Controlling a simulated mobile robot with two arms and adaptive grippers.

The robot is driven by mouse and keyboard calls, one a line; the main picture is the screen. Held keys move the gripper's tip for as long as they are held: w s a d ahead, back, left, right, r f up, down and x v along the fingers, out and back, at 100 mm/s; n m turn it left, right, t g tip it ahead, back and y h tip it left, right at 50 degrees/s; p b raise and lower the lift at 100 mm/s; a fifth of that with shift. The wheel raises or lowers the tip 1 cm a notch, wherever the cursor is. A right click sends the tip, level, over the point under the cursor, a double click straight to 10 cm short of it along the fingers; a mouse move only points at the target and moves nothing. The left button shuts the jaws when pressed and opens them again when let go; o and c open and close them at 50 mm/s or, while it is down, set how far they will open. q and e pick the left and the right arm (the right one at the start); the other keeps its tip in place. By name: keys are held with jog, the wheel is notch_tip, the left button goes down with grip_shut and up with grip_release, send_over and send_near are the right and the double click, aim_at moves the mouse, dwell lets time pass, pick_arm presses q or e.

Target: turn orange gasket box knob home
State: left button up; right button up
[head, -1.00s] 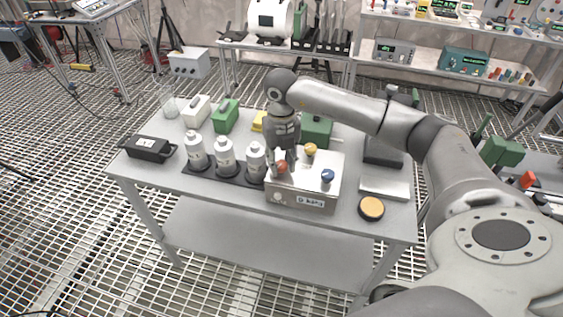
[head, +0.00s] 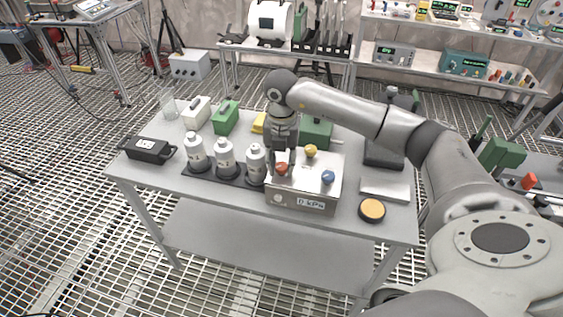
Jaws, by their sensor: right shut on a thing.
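A metal box (head: 285,197) with a small "kPa" display sits at the front middle of the table. On its top are a red-orange knob (head: 282,170) at the left, a yellow-orange knob (head: 310,151) at the back and a blue knob (head: 328,176) at the right. My right gripper (head: 282,164) points down over the box from above. Its fingers are shut on the red-orange knob, one on each side as seen here. The knob's lower part and any mark on it are too small to tell. My left gripper is out of view.
Several white bottles in a black rack (head: 228,177) stand close left of the box. A round orange-topped disc (head: 372,209) and a flat grey plate (head: 385,189) lie to the right. Green cases (head: 225,118) and a black case (head: 148,149) are on the table (head: 160,175).

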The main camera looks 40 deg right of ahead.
aim_at(281, 166)
jog(key=shift+w+r, duration=0.1)
jog(key=o, duration=1)
notch_tip(281, 166, up, 12)
jog(key=shift+f, duration=0.1)
